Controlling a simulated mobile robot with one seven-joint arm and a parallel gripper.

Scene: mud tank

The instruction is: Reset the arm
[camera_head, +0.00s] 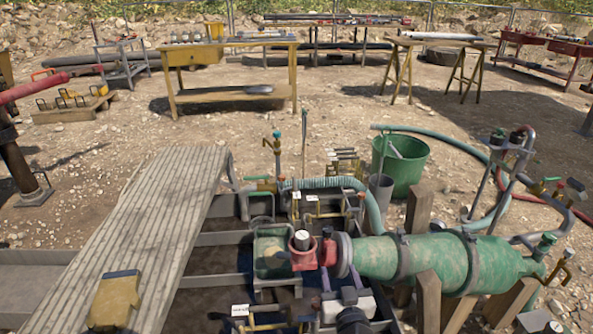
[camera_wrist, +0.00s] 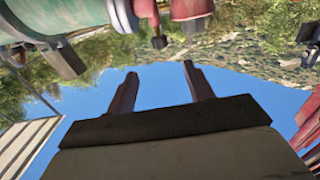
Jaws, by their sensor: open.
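My gripper (camera_wrist: 160,72) shows in the wrist view with its two dark reddish fingers spread apart. Nothing is between them, only blue sky and some greenery behind. The wrist view looks upside down, with ground and bushes along the top. A green cylinder (camera_wrist: 65,18) with red fittings (camera_wrist: 190,8) shows at the top of that view, apart from the fingers. I cannot make out my gripper for sure in the head view.
In the head view a green tank (camera_head: 440,258) lies on wooden blocks beside pipes and valves. A ribbed walkway (camera_head: 165,215) bears a yellow block (camera_head: 115,300). A green bucket (camera_head: 402,165) stands behind. Yellow workbench (camera_head: 235,95) and trestles (camera_head: 400,75) are farther back, with open gravel between.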

